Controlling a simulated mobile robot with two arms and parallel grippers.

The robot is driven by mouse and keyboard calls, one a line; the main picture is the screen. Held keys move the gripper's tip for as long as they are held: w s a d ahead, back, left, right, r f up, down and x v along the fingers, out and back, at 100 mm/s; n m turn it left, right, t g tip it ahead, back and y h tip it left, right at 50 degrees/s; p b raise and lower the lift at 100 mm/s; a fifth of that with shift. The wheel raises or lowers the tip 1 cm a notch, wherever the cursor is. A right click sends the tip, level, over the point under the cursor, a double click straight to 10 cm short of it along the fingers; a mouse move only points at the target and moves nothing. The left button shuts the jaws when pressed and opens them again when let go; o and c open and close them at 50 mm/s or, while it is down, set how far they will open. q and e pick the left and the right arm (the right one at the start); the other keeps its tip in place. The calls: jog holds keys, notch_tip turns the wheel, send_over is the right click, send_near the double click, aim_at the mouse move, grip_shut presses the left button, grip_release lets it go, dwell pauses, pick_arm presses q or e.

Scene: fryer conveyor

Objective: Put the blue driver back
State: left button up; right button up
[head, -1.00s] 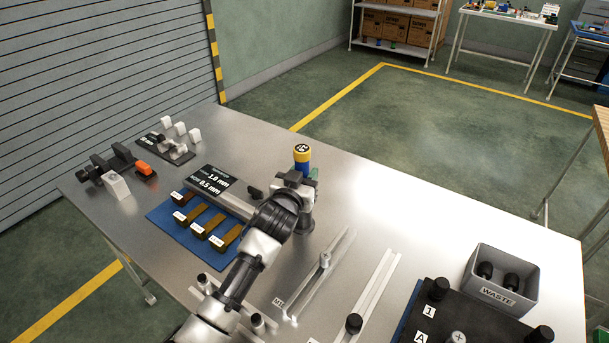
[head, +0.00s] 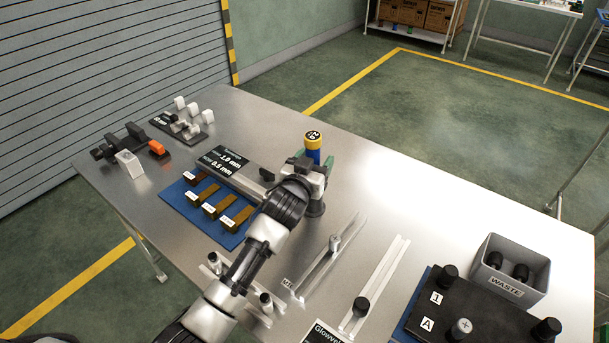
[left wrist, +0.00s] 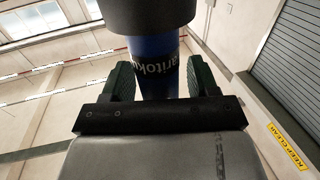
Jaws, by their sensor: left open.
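The blue driver (head: 313,157) stands upright, with a yellow band and a black-marked top, above a dark round base on the metal table. My left gripper (head: 314,160) is at the driver, with its green fingers open on either side of the blue body. In the left wrist view the blue driver (left wrist: 158,68) with pale lettering stands between the open green fingers of my left gripper (left wrist: 162,78), with gaps showing. A dark round part covers its upper end there. The driver's lower end is hidden behind my wrist in the head view. My right gripper is not in view.
A black sign (head: 222,161) and a blue mat (head: 176,211) with brown blocks lie left of my arm. Metal rails (head: 377,283), a black fixture (head: 480,318) and a grey waste bin (head: 518,291) are at the right. Table beyond the driver is clear.

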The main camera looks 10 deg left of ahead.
pick_arm(q)
jog(key=s+a, duration=0.1)
jog(key=s, duration=1)
jog(key=shift+a+b, duration=0.3)
jog(key=shift+a, duration=0.1)
